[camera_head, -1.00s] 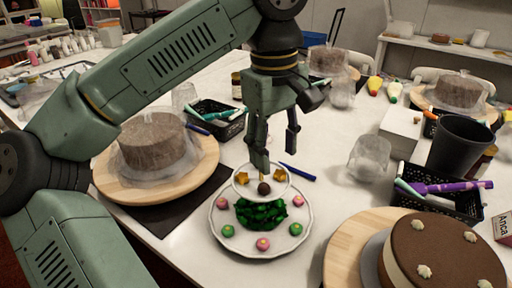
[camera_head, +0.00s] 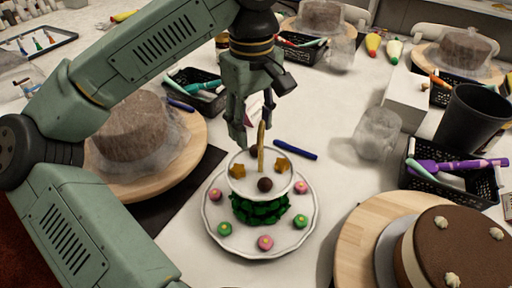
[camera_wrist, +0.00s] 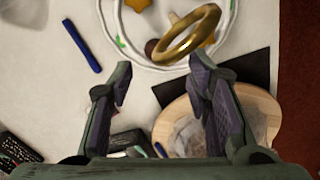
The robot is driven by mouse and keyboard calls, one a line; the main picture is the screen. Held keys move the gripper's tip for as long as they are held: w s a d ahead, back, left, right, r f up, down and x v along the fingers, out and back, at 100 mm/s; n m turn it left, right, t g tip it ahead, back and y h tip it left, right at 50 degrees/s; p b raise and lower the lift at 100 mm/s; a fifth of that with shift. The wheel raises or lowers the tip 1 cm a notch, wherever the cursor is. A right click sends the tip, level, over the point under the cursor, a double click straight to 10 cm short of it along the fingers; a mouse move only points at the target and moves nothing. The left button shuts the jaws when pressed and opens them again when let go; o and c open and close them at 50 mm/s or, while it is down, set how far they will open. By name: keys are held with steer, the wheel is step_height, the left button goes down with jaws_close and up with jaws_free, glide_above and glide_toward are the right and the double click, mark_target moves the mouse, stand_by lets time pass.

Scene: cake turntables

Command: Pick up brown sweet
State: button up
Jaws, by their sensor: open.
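A brown sweet (camera_head: 265,184) sits at the front of the upper tier (camera_head: 240,189) of a white stand. A second brown sweet (camera_head: 254,149) sits at the tier's back, near the upright gold ring handle (camera_head: 262,150). In the wrist view one brown sweet (camera_wrist: 151,46) shows beside the gold ring (camera_wrist: 180,45); I cannot tell which. My gripper (camera_head: 253,128) is open and empty above the back left of the upper tier, close to the ring. In the wrist view its fingers (camera_wrist: 163,76) stand wide apart, short of the sweet.
Gold stars (camera_head: 237,171) share the upper tier. Pink and green sweets and green leaves (camera_head: 261,209) are on the lower plate (camera_head: 230,244). A wrapped cake (camera_head: 135,128) stands left, a brown cake (camera_head: 450,255) right. A blue pen (camera_head: 295,150) lies behind the stand.

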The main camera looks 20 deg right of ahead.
mark_target(256, 150)
steer(key=shift+s+d+f+p, duration=0.1)
steer(key=shift+f+p, duration=0.15)
steer(key=shift+f, duration=0.65)
steer(key=shift+w+d+f+p, duration=0.1)
steer(key=shift+f+p, duration=0.1)
steer(key=shift+f, duration=0.65)
steer(key=shift+s+d+f+p, duration=0.1)
steer(key=shift+f+p, duration=0.15)
steer(key=shift+f, duration=0.65)
steer(key=shift+c, duration=0.6)
steer(key=c, duration=0.7)
